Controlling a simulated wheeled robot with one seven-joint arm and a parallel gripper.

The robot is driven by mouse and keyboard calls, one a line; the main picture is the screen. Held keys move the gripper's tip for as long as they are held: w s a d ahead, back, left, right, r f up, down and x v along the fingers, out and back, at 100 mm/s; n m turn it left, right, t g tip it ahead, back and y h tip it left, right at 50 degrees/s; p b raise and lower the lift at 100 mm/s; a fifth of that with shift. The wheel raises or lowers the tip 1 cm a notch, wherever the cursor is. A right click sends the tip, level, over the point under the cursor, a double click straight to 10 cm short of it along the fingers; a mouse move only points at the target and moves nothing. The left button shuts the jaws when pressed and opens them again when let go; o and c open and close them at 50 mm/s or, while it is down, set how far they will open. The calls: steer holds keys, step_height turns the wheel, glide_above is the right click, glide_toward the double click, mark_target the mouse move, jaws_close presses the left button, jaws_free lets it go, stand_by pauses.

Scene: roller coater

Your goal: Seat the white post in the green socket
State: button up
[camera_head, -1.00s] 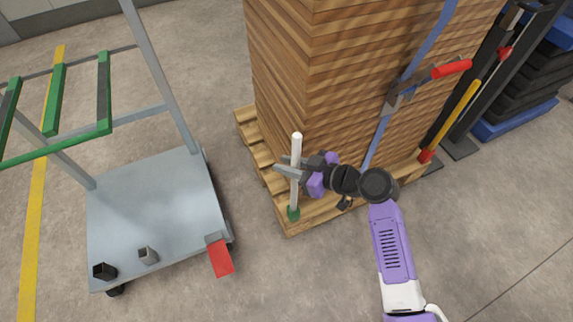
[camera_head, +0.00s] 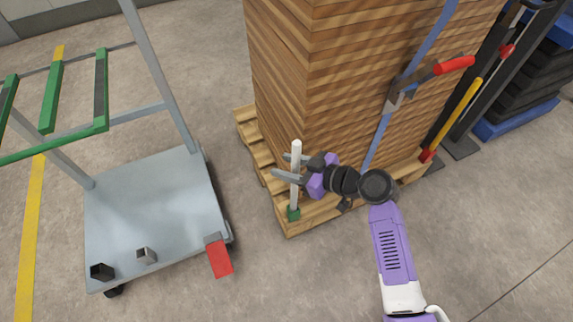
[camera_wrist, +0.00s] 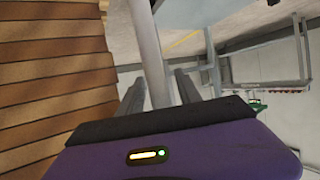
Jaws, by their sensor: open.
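The white post (camera_head: 296,160) stands upright in the head view at the front left corner of the pallet. Its lower end is in the green socket (camera_head: 293,214), and the depth inside is hidden. My gripper (camera_head: 284,166) is open, with one finger on each side of the post. In the wrist view the post (camera_wrist: 150,50) passes between the two spread fingers of my gripper (camera_wrist: 160,85), with gaps on both sides. The socket does not show in the wrist view.
A tall strapped stack of boards (camera_head: 350,80) stands on the wooden pallet (camera_head: 310,218) close beside my gripper. A grey cart (camera_head: 150,210) with black and grey sockets and a red flap (camera_head: 219,259) is at left. Bare floor lies between.

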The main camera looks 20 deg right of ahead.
steer(key=shift+r, duration=0.1)
steer(key=p+v, duration=0.5)
steer(key=v, duration=0.7)
steer(key=shift+r, duration=0.45)
